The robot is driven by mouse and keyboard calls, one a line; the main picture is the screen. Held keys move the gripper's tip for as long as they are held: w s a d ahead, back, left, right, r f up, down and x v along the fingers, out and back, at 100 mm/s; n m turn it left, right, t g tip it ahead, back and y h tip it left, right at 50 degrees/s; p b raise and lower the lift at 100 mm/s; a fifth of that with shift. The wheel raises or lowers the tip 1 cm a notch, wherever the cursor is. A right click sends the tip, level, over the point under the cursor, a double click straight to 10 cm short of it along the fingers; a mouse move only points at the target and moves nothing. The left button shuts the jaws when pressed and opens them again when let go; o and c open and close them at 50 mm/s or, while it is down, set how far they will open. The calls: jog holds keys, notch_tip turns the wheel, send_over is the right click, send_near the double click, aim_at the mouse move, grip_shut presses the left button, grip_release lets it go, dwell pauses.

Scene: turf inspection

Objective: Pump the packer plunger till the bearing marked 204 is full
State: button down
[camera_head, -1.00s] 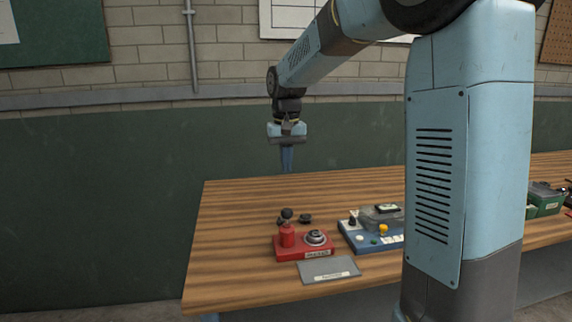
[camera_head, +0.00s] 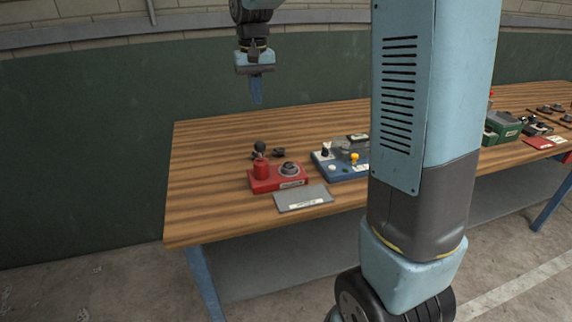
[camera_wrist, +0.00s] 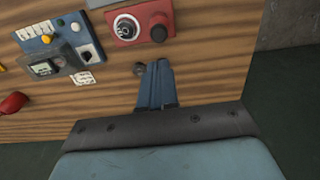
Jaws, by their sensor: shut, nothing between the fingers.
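The red bearing packer (camera_head: 278,179) stands on the wooden bench with a label on its front. Its plunger, a red cylinder with a dark knob (camera_head: 260,146), rises at the left end. A round bearing (camera_head: 290,169) sits in the seat beside it. In the wrist view the packer (camera_wrist: 139,21) is at the top, with the bearing (camera_wrist: 126,28) left of the plunger knob (camera_wrist: 158,33). The bearing's marking is too small to read. My gripper (camera_head: 256,101) hangs pointing down above the bench's back edge, apart from the packer. Its fingers (camera_wrist: 161,65) are shut and empty.
A blue device (camera_head: 341,172) with buttons and a small display stands right of the packer. A grey labelled plate (camera_head: 303,198) lies in front. Small dark parts (camera_head: 278,153) lie behind the packer. Green boxes (camera_head: 503,127) stand farther right. The bench's left end is clear.

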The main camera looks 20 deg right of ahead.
aim_at(260, 143)
jog(key=shift+r, duration=0.9)
notch_tip(260, 143, down, 14)
dwell(0.4)
jog(key=shift+d+f, duration=0.1)
jog(key=shift+f, duration=1.05)
jog(key=shift+s, duration=0.1)
